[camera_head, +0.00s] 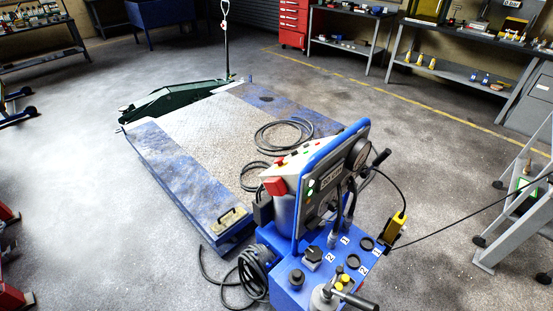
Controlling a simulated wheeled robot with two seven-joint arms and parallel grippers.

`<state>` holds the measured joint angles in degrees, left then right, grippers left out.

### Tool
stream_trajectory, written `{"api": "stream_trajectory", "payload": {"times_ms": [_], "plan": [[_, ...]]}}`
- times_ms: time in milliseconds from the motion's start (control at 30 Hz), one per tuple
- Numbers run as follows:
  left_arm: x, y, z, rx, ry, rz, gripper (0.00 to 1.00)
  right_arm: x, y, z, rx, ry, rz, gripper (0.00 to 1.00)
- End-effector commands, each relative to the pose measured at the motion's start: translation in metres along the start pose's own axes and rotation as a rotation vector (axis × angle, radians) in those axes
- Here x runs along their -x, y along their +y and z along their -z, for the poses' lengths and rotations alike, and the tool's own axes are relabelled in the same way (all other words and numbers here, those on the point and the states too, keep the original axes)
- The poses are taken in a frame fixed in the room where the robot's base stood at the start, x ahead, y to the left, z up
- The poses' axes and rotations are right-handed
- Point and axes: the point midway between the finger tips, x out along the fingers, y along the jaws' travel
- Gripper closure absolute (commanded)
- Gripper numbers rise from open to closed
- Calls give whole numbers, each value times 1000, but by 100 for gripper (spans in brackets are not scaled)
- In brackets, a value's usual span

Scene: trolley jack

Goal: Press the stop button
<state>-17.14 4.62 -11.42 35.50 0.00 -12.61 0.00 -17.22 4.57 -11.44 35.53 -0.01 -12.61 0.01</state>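A blue hydraulic unit (318,272) stands at the bottom centre. Its upright panel with a blue frame (338,160) carries a round gauge and small indicator lights. Behind the panel is a sloped light-grey control box (294,160) with several small coloured buttons. A small red button (281,162), which looks like the stop button, sits near the box's left end. A larger red block (274,186) is on the box's left side. I cannot read any label on either red part, or tell whether the button is pressed. Neither of my grippers is in view.
A blue lift platform (180,163) with hoses (284,135) lies behind the unit, with a green trolley jack (176,97) at its far edge. A yellow pendant (394,228) hangs on a cable at right. A grey step ladder (520,210) stands far right. Floor is clear between.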

Motion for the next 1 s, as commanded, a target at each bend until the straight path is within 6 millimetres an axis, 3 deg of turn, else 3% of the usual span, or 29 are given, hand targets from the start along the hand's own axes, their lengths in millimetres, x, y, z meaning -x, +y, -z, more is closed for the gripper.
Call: {"api": "stream_trajectory", "payload": {"times_ms": [33, 200, 1000], "plan": [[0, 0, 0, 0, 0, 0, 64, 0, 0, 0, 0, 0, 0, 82], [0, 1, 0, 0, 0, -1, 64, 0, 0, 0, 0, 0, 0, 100], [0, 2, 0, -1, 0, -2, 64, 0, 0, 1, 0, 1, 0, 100]]}}
